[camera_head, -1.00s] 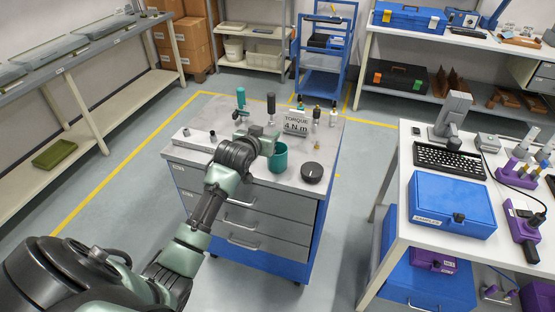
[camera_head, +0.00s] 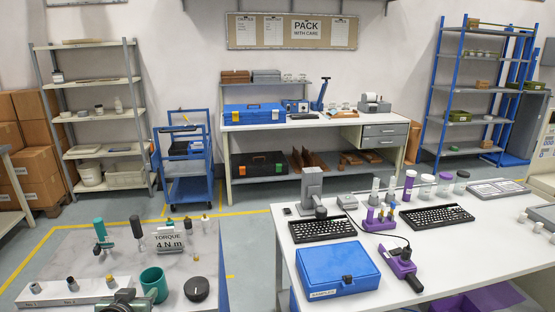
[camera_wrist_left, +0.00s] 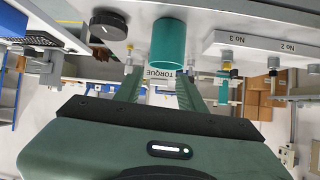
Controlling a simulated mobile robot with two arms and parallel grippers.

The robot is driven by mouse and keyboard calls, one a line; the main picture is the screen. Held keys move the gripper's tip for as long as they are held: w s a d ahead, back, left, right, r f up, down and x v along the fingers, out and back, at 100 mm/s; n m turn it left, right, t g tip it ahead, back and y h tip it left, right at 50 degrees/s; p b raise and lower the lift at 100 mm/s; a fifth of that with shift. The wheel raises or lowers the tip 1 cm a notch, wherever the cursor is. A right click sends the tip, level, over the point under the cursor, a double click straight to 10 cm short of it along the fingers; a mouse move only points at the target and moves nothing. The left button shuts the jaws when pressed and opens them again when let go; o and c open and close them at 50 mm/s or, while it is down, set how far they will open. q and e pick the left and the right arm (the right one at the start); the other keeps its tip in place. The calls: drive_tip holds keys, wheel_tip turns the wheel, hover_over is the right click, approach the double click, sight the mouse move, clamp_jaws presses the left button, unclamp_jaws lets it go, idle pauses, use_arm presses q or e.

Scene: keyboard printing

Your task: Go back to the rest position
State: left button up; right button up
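Only a green-and-dark end part of my left arm, at the gripper (camera_head: 126,302), shows at the bottom edge of the head view, in front of the teal cup (camera_head: 154,284). In the left wrist view, which is upside down, my left gripper (camera_wrist_left: 158,88) has its two green fingers spread with nothing visibly held between them. The teal cup (camera_wrist_left: 168,45) stands on the worktop beyond the fingertips. My right gripper is in neither view.
A grey cabinet top (camera_head: 70,262) carries a torque sign (camera_head: 168,238), screwdrivers, a holder block (camera_head: 75,290) and a black round piece (camera_head: 197,289). To the right, a white table (camera_head: 400,265) holds a blue case (camera_head: 338,269) and keyboards. Floor shows between them.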

use_arm(q)
drive_tip(key=s+d+f+m+g+h, duration=0.1)
drive_tip(key=s+d+f+g, duration=0.4)
drive_tip(key=s, duration=0.6)
drive_tip(key=s+d+f+m+h, duration=0.1)
drive_tip(key=s+d+f+m, duration=0.1)
drive_tip(key=s+d, duration=0.6)
drive_tip(key=s+d+f+m+g+h, duration=0.1)
drive_tip(key=s+d+f+g, duration=0.25)
drive_tip(key=s, duration=0.95)
wheel_tip(320, 180, down, 27)
drive_tip(key=g+b, duration=0.1)
drive_tip(key=b, duration=0.1)
drive_tip(key=s+a+f+g+b, duration=0.1)
drive_tip(key=s+a+f, duration=0.1)
drive_tip(key=s+f, duration=1.6)
drive_tip(key=shift+a+f+y+b, duration=0.3)
drive_tip(key=shift+a+f+b, duration=0.05)
drive_tip(key=shift+f, duration=0.3)
